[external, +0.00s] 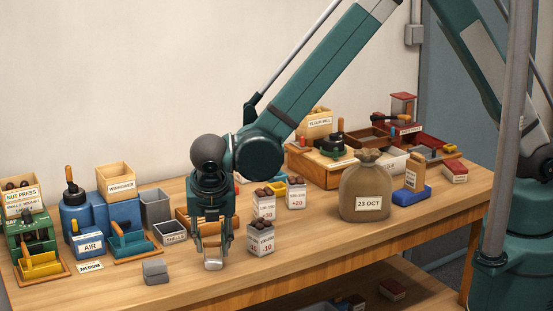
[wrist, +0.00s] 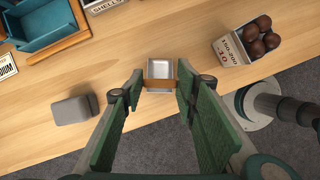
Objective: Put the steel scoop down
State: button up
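The steel scoop (external: 213,264) hangs at or just above the table near its front edge, between my gripper's fingertips. In the wrist view, its square steel pan (wrist: 161,69) faces up and its brown handle bar (wrist: 160,84) spans the gap between the fingers. My gripper (external: 213,254) points down and looks shut on the scoop; its fingers also show in the wrist view (wrist: 160,82). The pan looks empty. I cannot tell whether the scoop touches the wooden table (external: 300,262).
A grey block (external: 155,272) lies left of my gripper. A carton of chestnuts (external: 261,240) stands close on the right, with other cartons behind. A tied sack (external: 366,190) stands farther right. A grey shells bin (external: 170,233) is behind left. The table's front edge is near.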

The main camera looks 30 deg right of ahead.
jog(key=shift+o, duration=1.3)
jog(key=shift+r, duration=0.25)
jog(key=v, duration=1.2)
